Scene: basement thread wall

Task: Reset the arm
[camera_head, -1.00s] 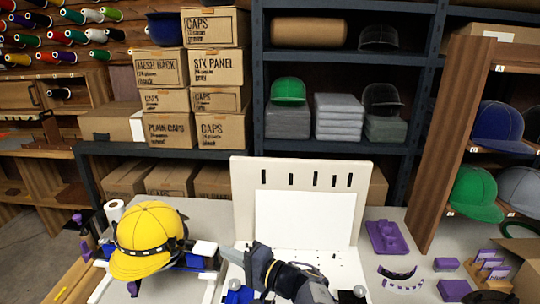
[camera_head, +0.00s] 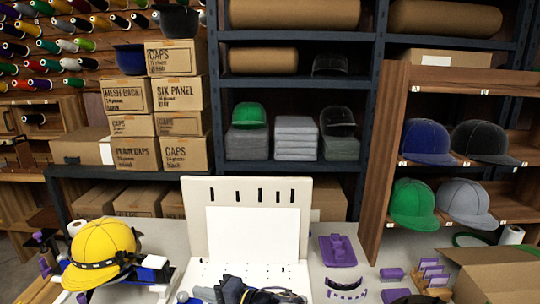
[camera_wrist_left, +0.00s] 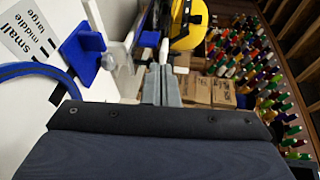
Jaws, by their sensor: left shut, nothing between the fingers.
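My left arm enters at the bottom edge of the head view, low in front of the white pegboard stand (camera_head: 192,222). Only a dark part of it with the gripper (camera_head: 208,293) shows there, partly cut off by the frame. In the left wrist view the two grey fingers of my left gripper (camera_wrist_left: 162,72) lie together, shut and empty. Beyond their tips is the yellow cap (camera_wrist_left: 188,28), which also sits on a holder at the left of the table in the head view (camera_head: 100,252). My right gripper is not in view.
A purple tray (camera_head: 337,252) and small purple parts lie right of the stand. An open cardboard box (camera_head: 500,275) stands at the front right. Stacked cap boxes (camera_head: 187,153), shelves and a wooden cap rack (camera_head: 385,165) stand behind. A blue bracket (camera_wrist_left: 84,46) is near the gripper.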

